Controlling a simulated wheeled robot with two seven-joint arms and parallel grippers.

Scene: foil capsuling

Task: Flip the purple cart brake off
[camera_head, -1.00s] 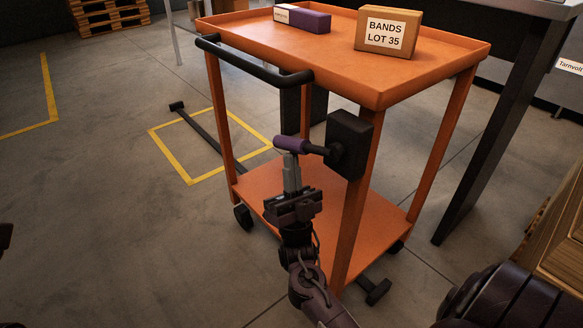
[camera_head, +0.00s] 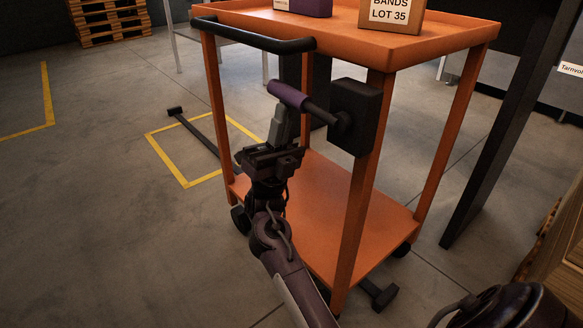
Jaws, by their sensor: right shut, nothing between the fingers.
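The purple brake handle (camera_head: 288,95) is on a dark lever that comes out of a black box (camera_head: 355,116) on the near leg of the orange cart (camera_head: 330,195). The lever points left and tilts upward. My right gripper (camera_head: 284,112) is shut and empty, pointing up. Its fingertips are right under the purple handle and seem to touch its underside. My left gripper is not in view.
A purple box (camera_head: 303,6) and a cardboard box (camera_head: 391,15) labelled BANDS LOT 35 stand on the cart's top. A black push bar (camera_head: 255,36) sticks out above the lever. A dark table leg (camera_head: 500,130) stands to the right. Open floor lies left.

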